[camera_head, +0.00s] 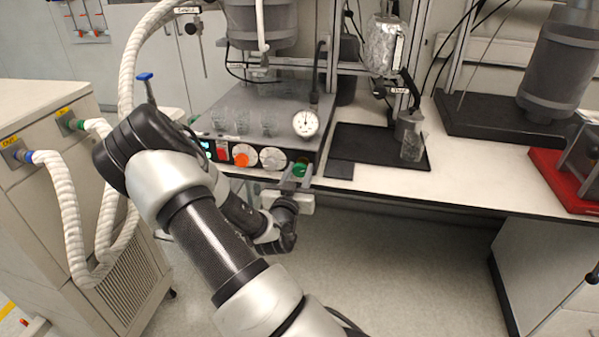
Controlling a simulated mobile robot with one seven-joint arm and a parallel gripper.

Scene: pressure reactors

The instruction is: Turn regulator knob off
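The control panel (222,152) is on the front of a grey stirrer unit at the bench's front edge. It carries a red switch, an orange knob (241,155), a white knob (272,158) and, at its right end, a green round part (300,169). No label shows which one is the regulator knob. My gripper (297,177) is at the panel's right end, directly in front of the green part and just right of the white knob. Its fingers are small and partly merge with the panel, so their opening and any contact are unclear.
A pressure gauge (305,123) and several glass beakers (243,122) stand on the unit. A grey cabinet (85,190) with white hoses (68,205) stands left. Floor below the bench is clear.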

